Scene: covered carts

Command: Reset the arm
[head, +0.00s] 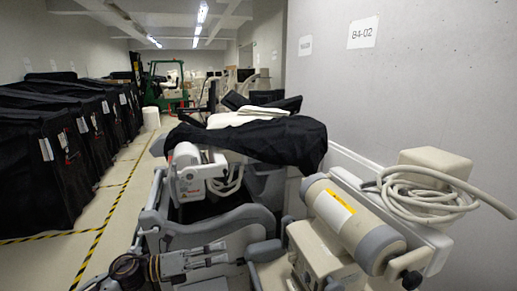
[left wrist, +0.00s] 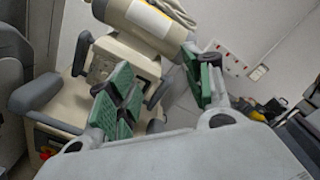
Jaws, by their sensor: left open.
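My left gripper (head: 222,254) comes in low from the left in the head view, in front of the grey medical equipment. Its jaws are open and nothing is held between them. In the left wrist view the gripper (left wrist: 160,82) shows two spread fingers with green pads. Beyond them is a beige machine (left wrist: 85,75) with grey armrest-like parts. My right gripper does not show in either view.
A beige cylinder unit (head: 345,215) with a coiled cable stands at right by the wall (head: 430,80). Black-covered carts (head: 40,170) line the left; a green forklift (head: 165,90) is far back. The aisle floor (head: 115,190) is clear.

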